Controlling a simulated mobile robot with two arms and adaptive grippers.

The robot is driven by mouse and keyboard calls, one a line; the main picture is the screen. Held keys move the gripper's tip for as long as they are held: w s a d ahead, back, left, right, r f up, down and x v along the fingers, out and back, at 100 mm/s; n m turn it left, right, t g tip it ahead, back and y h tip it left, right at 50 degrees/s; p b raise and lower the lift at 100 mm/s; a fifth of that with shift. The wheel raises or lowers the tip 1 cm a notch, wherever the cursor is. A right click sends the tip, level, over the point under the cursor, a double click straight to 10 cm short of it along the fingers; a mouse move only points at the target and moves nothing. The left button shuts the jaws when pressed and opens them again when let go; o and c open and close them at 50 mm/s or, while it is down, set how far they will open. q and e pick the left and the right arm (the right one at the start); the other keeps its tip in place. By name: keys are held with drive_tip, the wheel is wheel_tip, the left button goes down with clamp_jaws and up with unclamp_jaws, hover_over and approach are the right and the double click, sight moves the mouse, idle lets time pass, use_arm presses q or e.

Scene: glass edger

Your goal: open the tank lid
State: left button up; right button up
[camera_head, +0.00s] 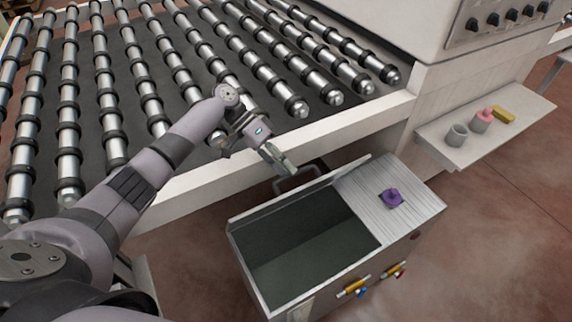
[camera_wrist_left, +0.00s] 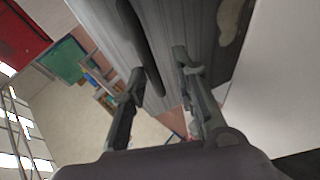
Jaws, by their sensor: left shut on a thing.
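The tank (camera_head: 310,262) is a pale metal box below the roller table's edge, and its dark inside shows. Its lid (camera_head: 315,188) stands up along the tank's far edge, seen nearly edge-on. A dark loop handle (camera_head: 312,164) is on the lid's far side. My left gripper (camera_head: 287,168) is at this handle and shut on it. In the left wrist view, the gripper's two fingers (camera_wrist_left: 160,85) stand either side of the dark handle bar (camera_wrist_left: 143,42), with the grey lid face (camera_wrist_left: 190,25) behind. The exact contact is hard to see. My right gripper is not in view.
Yellow-handled valves (camera_head: 354,287) are on the tank's front. The roller table (camera_head: 200,90) lies behind. A side shelf (camera_head: 480,145) holds small items. Floor is clear at right.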

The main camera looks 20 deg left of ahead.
use_arm(q)
drive_tip(key=shift+o, duration=1.2)
drive_tip(key=shift+a+f, duration=0.25)
drive_tip(key=shift+f, duration=0.35)
drive_tip(key=shift+o, duration=0.3)
drive_tip(key=shift+r, duration=0.1)
drive_tip(key=shift+d+r, duration=0.1)
drive_tip(key=shift+d, duration=0.05)
